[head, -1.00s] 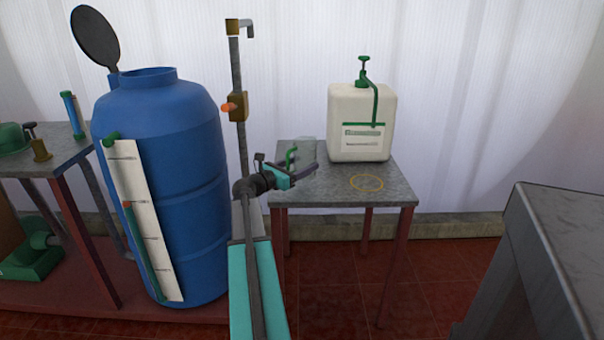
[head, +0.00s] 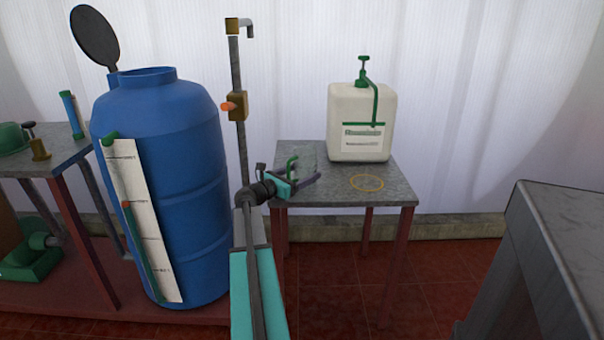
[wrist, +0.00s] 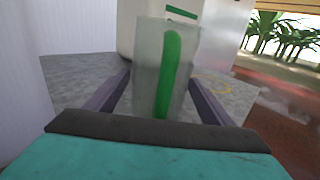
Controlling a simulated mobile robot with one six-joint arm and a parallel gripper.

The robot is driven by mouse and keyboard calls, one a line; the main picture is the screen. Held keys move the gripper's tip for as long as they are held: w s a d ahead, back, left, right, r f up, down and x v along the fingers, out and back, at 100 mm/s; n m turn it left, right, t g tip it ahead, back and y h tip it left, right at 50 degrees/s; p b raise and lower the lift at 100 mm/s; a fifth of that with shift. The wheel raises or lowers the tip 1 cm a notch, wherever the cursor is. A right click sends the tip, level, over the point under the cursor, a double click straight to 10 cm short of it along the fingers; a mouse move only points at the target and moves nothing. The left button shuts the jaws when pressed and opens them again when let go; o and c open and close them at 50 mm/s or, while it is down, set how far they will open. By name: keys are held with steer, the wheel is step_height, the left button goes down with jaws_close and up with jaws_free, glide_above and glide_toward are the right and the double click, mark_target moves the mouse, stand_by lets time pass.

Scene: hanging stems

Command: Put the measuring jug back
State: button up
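The measuring jug is clear with a green handle; in the wrist view the jug (wrist: 150,75) stands upright between my two fingers, its handle towards the camera. In the head view its green handle (head: 292,166) shows just above my gripper (head: 309,180), while its clear body is hard to make out. My gripper is shut on the jug, at the left part of the small grey table (head: 335,196). I cannot tell how far the jug's base is from the tabletop. A yellow ring (head: 366,182) is marked on the table to the right and is empty.
A white canister (head: 360,118) with a green pump stands at the back of the table, behind the ring. A blue barrel (head: 165,190) and an upright pipe (head: 240,135) are to the left. A dark grey bench (head: 560,235) is at right.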

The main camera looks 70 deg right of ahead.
steer(key=shift+o, duration=0.3)
steer(key=shift+r, duration=0.15)
steer(key=shift+w+a, duration=0.1)
steer(key=shift+a, duration=0.1)
steer(key=p+v, duration=0.1)
steer(key=v, duration=1)
steer(key=shift+w+a, duration=0.1)
steer(key=shift+a, duration=0.25)
